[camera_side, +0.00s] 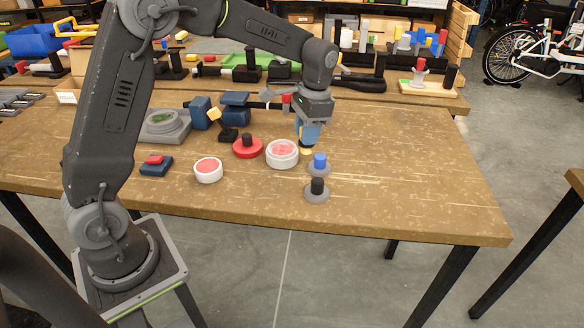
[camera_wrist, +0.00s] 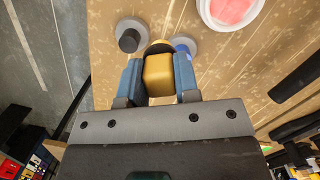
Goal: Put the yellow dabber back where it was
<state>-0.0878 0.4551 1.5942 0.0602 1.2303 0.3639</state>
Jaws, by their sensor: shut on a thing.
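My gripper (camera_side: 308,136) points down over the right part of the wooden table. It is shut on the yellow dabber (camera_wrist: 158,75), which sits between the blue fingers in the wrist view. In the side view only a small yellow part (camera_side: 306,152) shows below the fingers. A grey round base with a blue knob (camera_side: 320,160) stands just right of and in front of the gripper. A grey round base with a black knob (camera_side: 317,186) stands nearer the front edge. I cannot tell whether the dabber touches anything below.
A white pot with a red pad (camera_side: 282,147) stands left of my gripper, and a smaller one (camera_side: 208,165) further left. A red disc with a black knob (camera_side: 248,150) stands between them, farther back. The table (camera_side: 420,190) is clear to the right.

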